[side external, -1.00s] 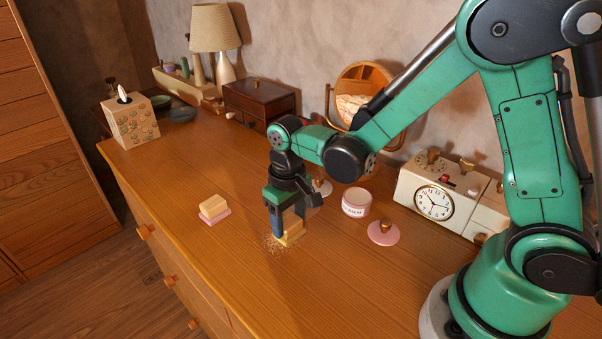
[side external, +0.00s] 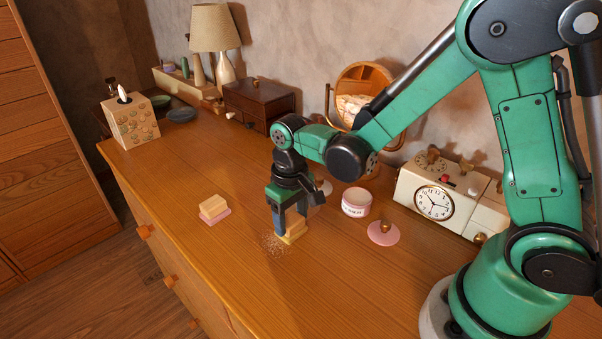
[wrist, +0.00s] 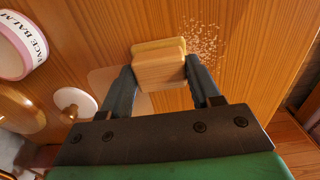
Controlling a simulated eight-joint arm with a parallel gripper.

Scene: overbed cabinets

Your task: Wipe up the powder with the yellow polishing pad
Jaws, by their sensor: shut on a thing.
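The yellow polishing pad (side external: 291,238) has a pale wooden block handle and stands on the dresser top. My gripper (side external: 292,225) points down and is shut on the handle; in the wrist view the block (wrist: 160,70) sits between both fingers, with the yellow layer on its far side. The powder (side external: 272,245) is a thin scatter of pale specks beside the pad, on its left in the side view. In the wrist view the powder (wrist: 205,42) lies just beyond and to the right of the pad.
A similar block with a pink base (side external: 214,209) stands to the left. A pink-labelled jar (side external: 356,203), a pink lid with a knob (side external: 384,233) and a cream clock (side external: 436,203) stand to the right. The dresser top's front is clear.

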